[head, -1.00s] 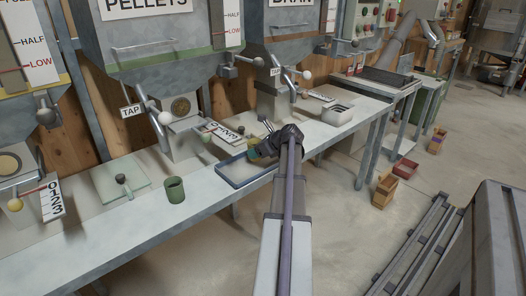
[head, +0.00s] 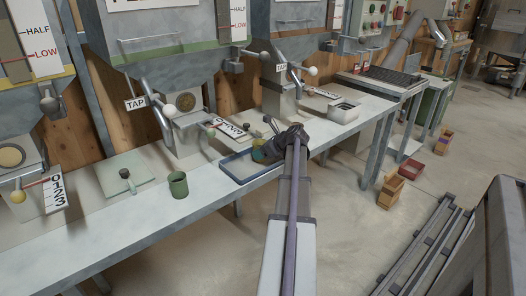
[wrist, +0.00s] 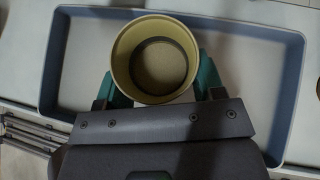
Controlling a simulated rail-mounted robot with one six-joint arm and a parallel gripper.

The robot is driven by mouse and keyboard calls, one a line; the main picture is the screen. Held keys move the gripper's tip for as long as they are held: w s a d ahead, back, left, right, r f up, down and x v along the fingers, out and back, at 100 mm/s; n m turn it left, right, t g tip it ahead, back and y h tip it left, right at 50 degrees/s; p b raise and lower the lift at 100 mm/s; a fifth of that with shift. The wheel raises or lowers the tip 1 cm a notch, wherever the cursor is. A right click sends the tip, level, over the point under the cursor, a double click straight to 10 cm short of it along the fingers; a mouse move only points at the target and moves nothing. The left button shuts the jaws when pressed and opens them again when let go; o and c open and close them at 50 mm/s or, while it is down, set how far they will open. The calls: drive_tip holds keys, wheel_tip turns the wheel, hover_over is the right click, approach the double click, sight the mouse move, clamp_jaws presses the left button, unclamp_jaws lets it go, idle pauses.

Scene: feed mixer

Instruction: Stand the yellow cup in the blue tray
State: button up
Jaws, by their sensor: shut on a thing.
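The yellow cup (wrist: 153,58) is upright between the teal fingers of my gripper (wrist: 161,86) in the wrist view, and I look down into its open top. The gripper is shut on the cup. The blue tray (head: 236,168) lies on the bench below; its pale floor (wrist: 250,62) spreads around the cup in the wrist view. The cup's base is hidden, so I cannot tell whether it touches the tray floor.
A green cup (head: 178,184) stands on the bench left of the tray. A numbered card (head: 229,128) and a hopper spout are behind the tray. A square metal container (head: 344,111) stands to the right. The bench front between green cup and tray is clear.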

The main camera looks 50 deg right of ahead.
drive_tip(key=o, duration=1.2)
drive_tip(key=p+v, duration=0.6)
drive_tip(key=v, duration=0.4)
drive_tip(key=s+a+f+n+g, duration=0.2)
drive_tip(key=s+a+n, duration=0.15)
drive_tip(key=n, duration=0.45)
drive_tip(key=w+a+f+n+g, duration=0.25)
drive_tip(key=a+n, duration=0.65)
drive_tip(key=a, duration=0.9)
drive_tip(key=w+a+f+n+g, duration=0.1)
drive_tip(key=w+a+n+g, duration=0.2)
drive_tip(key=a+n, duration=1.05)
drive_tip(key=w+a+f+n+g, duration=0.1)
drive_tip(key=w+a+n+g, duration=0.3)
drive_tip(key=a, duration=1.8)
wheel_tip(320, 180, up, 18)
drive_tip(key=s+p, duration=0.1)
drive_tip(key=p, duration=1.7)
drive_tip(key=shift+s+a+n+t+p, duration=0.3)
drive_tip(key=shift+a+n+t+p, duration=0.05)
drive_tip(key=shift+a+n+p, duration=0.1)
